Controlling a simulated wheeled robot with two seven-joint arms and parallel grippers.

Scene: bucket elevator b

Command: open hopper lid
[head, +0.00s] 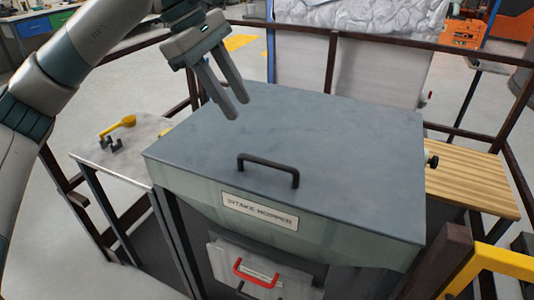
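The hopper lid (335,140) is a flat blue-grey panel lying shut on top of the intake hopper (210,206). A dark handle (268,165) stands up near the lid's front edge. A label on the hopper's front reads "INTAKE HOPPER". My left gripper (238,108) hangs above the lid's back-left part, with its two fingers pointing down and a gap between them. My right gripper is not in view.
A small side table (120,143) on the left holds a yellow scoop (128,122) and small dark parts. A wooden slatted surface (470,180) is at right. Dark railings (332,62) surround the hopper. A red handle (255,274) is below its front. A yellow bar (490,262) is front right.

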